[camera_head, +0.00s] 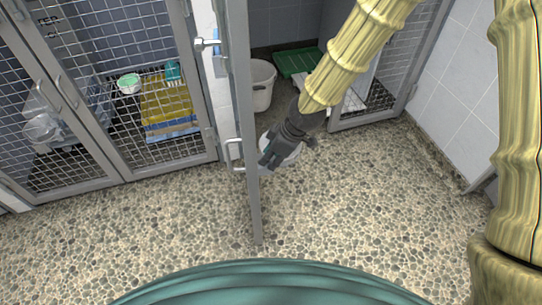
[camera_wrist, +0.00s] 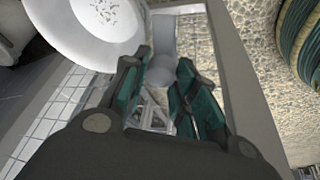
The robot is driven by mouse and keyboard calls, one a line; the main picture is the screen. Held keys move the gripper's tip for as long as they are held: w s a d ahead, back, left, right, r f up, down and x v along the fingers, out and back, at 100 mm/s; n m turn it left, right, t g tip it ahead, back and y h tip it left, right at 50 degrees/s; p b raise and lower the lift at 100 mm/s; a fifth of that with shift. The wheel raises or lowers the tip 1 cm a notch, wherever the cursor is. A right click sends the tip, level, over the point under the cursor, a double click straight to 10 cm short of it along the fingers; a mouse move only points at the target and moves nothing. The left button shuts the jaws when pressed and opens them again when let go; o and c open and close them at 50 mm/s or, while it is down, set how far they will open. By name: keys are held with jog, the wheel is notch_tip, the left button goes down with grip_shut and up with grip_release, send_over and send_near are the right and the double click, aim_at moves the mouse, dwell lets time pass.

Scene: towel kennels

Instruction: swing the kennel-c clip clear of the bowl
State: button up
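My gripper (camera_head: 268,160) reaches down beside the grey edge of a swung-open kennel door (camera_head: 243,90). In the wrist view its two dark green fingers (camera_wrist: 165,68) stand apart, open. A grey rounded latch part (camera_wrist: 160,72) shows in the gap between them; I cannot tell whether they touch it. It may be the clip, but no label shows. On the door, a pale handle-like latch (camera_head: 234,156) sits just left of my gripper. A white bowl (camera_head: 289,147) lies partly hidden behind my gripper; the wrist view shows it (camera_wrist: 85,35) at upper left, holding dark bits.
A white bucket (camera_head: 262,86) and green mat (camera_head: 298,62) are inside the open kennel. Closed mesh kennels (camera_head: 95,90) at left hold a folded yellow towel (camera_head: 166,104) and a green-topped tub (camera_head: 129,83). The pebbled floor (camera_head: 350,210) in front is clear.

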jog(key=shift+s+m+p, duration=0.15)
jog(key=shift+m+p, duration=0.15)
jog(key=shift+p, duration=0.25)
jog(key=m+t+p, duration=0.1)
jog(key=m+p, duration=0.2)
jog(key=shift+s+h+p, duration=0.1)
jog(key=shift+h+p, duration=0.2)
jog(key=shift+h, duration=0.1)
jog(key=shift+o, duration=0.2)
jog(key=shift+m+p, duration=0.7)
jog(key=shift+p, duration=0.1)
jog(key=shift+f+t+h, duration=0.1)
jog(key=shift+t+h, duration=0.2)
jog(key=shift+f, duration=0.1)
jog(key=o, duration=1)
